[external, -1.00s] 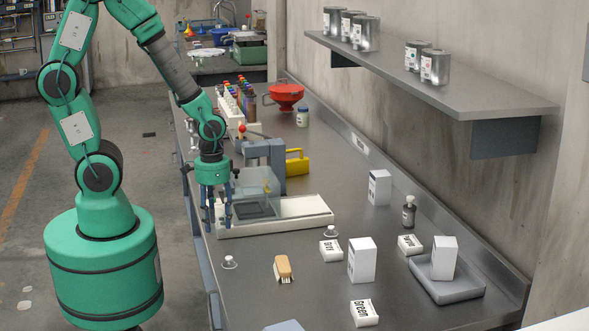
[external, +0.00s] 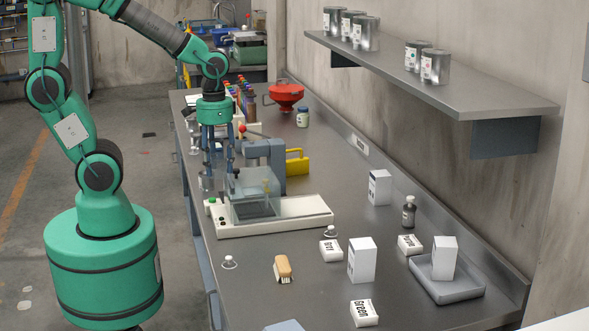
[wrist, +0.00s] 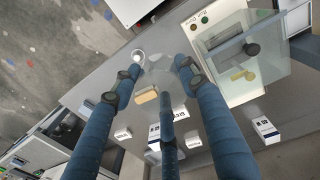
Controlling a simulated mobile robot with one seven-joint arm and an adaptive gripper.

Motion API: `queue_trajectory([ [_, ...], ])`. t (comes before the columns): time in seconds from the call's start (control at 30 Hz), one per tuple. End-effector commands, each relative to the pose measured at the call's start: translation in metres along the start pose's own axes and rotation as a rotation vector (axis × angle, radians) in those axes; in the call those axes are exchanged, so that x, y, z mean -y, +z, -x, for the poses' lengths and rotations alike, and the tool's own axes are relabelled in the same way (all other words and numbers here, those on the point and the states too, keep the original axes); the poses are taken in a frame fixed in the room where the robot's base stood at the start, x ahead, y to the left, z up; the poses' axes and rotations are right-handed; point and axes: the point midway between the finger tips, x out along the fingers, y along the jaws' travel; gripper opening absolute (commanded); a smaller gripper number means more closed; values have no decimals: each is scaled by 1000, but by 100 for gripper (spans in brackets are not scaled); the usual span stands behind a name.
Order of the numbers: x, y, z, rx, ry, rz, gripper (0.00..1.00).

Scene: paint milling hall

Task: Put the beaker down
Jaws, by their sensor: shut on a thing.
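My gripper (external: 219,168) has blue fingers and is shut on the beaker. It is above the bench, just behind the left end of the white balance (external: 275,218). The beaker is clear glass and hard to make out; in the wrist view it shows faintly (wrist: 160,78) between the fingertips. The fingers hide part of it. The beaker appears held above the grey bench top (external: 330,175), apart from the balance. The balance's clear draft shield (wrist: 246,66) is to the right of the fingers in the wrist view.
A grey machine (external: 264,152) with a yellow part stands just right of my gripper. A bottle rack (external: 246,100) and red funnel (external: 286,93) are behind. A brush (external: 283,268), white boxes (external: 362,260) and a tray (external: 446,287) occupy the front. Bare bench lies between.

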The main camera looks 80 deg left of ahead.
Motion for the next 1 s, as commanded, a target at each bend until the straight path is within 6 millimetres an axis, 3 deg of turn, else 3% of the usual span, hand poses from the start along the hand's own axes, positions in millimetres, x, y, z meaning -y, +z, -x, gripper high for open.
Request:
queue_trajectory([
  [0.27,13,-31,13,-2,-1,11,23],
  [0.47,32,-67,26,-2,-2,22,23],
  [1.0,117,-175,53,-3,-7,57,23],
])
